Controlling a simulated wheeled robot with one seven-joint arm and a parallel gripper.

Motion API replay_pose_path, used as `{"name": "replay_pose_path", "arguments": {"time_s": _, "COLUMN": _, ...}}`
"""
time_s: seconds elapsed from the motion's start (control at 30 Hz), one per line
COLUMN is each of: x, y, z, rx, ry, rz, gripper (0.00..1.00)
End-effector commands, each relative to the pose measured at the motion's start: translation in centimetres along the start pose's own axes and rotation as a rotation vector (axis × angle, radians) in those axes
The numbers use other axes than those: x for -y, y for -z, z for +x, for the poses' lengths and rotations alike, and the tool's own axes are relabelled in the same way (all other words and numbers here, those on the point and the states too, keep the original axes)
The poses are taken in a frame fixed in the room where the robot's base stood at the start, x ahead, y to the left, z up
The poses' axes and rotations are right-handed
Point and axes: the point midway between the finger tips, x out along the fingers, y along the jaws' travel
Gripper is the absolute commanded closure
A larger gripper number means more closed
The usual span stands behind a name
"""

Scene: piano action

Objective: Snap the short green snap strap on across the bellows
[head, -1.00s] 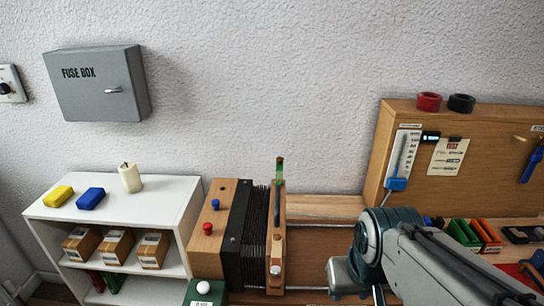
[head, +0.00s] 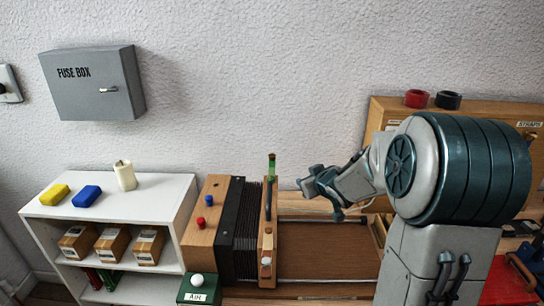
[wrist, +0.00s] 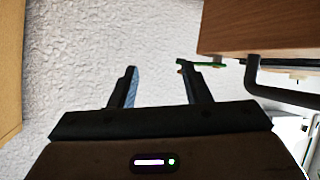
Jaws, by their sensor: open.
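The bellows (head: 247,225) are black and pleated, between a dark board with a wooden block on the left and a wooden end board (head: 266,235) on the right. The short green strap (head: 271,167) sticks up at the back end of that end board. In the wrist view the strap (wrist: 203,64) projects from a wooden edge, its tip close to my right fingertip. My gripper (head: 308,186) is to the right of the strap in the head view. In the wrist view its fingers (wrist: 158,71) are apart, with only wall between them.
A dark handle (wrist: 262,80) lies right of my fingers in the wrist view. A white shelf (head: 110,205) stands left of the bellows. A wooden tool board (head: 480,110) stands behind my arm. The wall above the bellows is clear.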

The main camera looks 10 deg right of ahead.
Motion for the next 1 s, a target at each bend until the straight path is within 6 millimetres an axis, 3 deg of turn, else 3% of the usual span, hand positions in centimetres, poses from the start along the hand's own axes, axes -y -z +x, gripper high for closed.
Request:
{"name": "replay_pose_path", "arguments": {"time_s": 0.1, "x": -0.7, "y": -0.1, "z": 2.8, "rx": -0.147, "ry": 0.111, "rz": 0.024, "gripper": 0.57}}
{"name": "replay_pose_path", "arguments": {"time_s": 0.2, "x": -0.8, "y": 0.1, "z": 4.0, "rx": -0.274, "ry": 0.208, "rz": 0.050, "gripper": 0.57}}
{"name": "replay_pose_path", "arguments": {"time_s": 0.43, "x": -1.3, "y": 0.1, "z": 4.1, "rx": -0.484, "ry": 0.367, "rz": 0.110, "gripper": 0.57}}
{"name": "replay_pose_path", "arguments": {"time_s": 0.67, "x": -1.1, "y": 0.6, "z": 4.3, "rx": -0.542, "ry": 0.413, "rz": 0.126, "gripper": 0.57}}
{"name": "replay_pose_path", "arguments": {"time_s": 1.0, "x": 1.2, "y": 4.1, "z": 9.3, "rx": -0.541, "ry": 0.413, "rz": 0.125, "gripper": 0.57}}
